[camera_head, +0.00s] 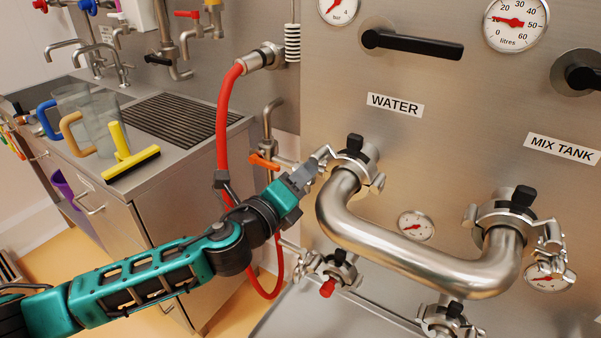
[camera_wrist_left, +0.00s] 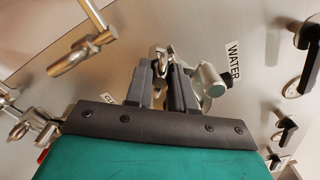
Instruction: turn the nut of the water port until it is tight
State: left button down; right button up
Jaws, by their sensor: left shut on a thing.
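The water port clamp (camera_head: 368,157) is a steel ring with a black knob on top, below the WATER label (camera_head: 395,105). It sits around the upper left end of a thick bent steel pipe (camera_head: 400,258). The nut (camera_head: 322,155) is a small metal piece on the clamp's left side, partly hidden by my fingers. My left gripper (camera_head: 308,170) reaches it from the lower left and is shut on it. In the left wrist view, the nut (camera_wrist_left: 159,62) shows between the tips of the two dark fingers (camera_wrist_left: 161,80). My right gripper is in neither view.
The mix tank clamp (camera_head: 505,215) holds the pipe's other end. An orange-handled valve (camera_head: 263,161) and a red hose (camera_head: 224,125) are close to my left wrist. Gauges and black handles line the panel. Jugs and a yellow squeegee (camera_head: 130,158) rest on the left counter.

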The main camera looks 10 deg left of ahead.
pick_arm(q)
jog(key=shift+r+m, duration=0.1)
jog(key=shift+m, duration=0.2)
jog(key=m, duration=0.7)
jog(key=shift+m, duration=0.4)
jog(key=shift+w+r+m, duration=0.1)
jog(key=shift+m, duration=0.7)
jog(key=c, duration=1.4)
grip_release()
jog(key=shift+m, duration=0.6)
jog(key=shift+o, duration=1)
